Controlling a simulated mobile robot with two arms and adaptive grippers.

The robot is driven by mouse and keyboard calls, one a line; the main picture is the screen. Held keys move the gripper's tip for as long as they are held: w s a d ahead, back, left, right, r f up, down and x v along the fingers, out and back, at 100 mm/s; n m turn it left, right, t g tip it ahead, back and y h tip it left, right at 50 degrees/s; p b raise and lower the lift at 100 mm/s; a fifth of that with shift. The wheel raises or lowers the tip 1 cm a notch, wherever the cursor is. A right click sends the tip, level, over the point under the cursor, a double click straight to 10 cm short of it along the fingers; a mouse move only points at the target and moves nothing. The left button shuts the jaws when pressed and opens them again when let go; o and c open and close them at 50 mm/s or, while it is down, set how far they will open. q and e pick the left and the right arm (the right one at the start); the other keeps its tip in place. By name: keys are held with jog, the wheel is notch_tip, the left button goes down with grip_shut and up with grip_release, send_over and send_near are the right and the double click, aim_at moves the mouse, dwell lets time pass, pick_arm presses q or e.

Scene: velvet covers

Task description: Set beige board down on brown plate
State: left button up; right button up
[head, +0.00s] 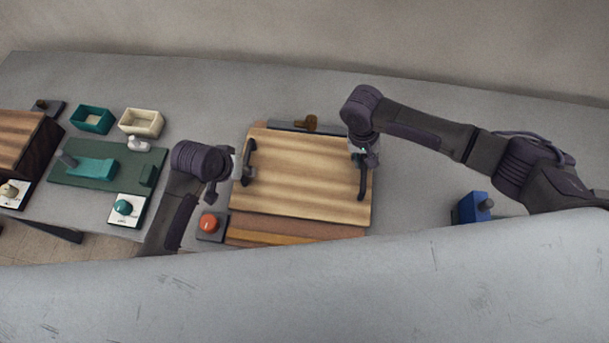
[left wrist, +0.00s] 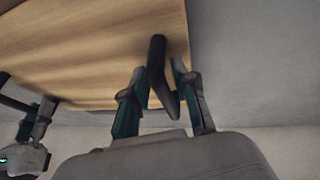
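The beige board (head: 305,175) is a wide striped wooden panel with a dark handle at each end. It covers most of the brown plate (head: 290,238), whose near edge shows below it; the gap between them is hard to judge. My left gripper (head: 237,166) is at the left handle (head: 249,160). In the left wrist view its fingers (left wrist: 160,85) stand close on both sides of this handle, seemingly shut on it. My right gripper (head: 368,158) is at the right handle (head: 362,185), seemingly shut on it, its fingertips partly hidden; it also shows in the left wrist view (left wrist: 37,122).
An orange knob (head: 209,222) on a dark base stands near the board's lower left. A brown knob (head: 311,122) is behind the board. A blue block (head: 472,208) lies to the right. A green tray (head: 105,165) and small boxes fill the left. Grey counter is free at far right.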

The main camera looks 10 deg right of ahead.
pick_arm(q)
jog(key=shift+o, duration=0.3)
pick_arm(e)
jog(key=shift+o, duration=0.3)
pick_arm(q)
jog(key=shift+r, duration=0.1)
pick_arm(e)
jog(key=shift+a+r, duration=0.1)
jog(key=shift+r, duration=0.1)
pick_arm(q)
jog(key=v, duration=1.2)
pick_arm(e)
notch_tip(320, 180, up, 12)
jog(key=a, duration=0.2)
jog(key=shift+w+f, duration=0.25)
jog(key=shift+w, duration=0.05)
jog(key=shift+a, duration=0.15)
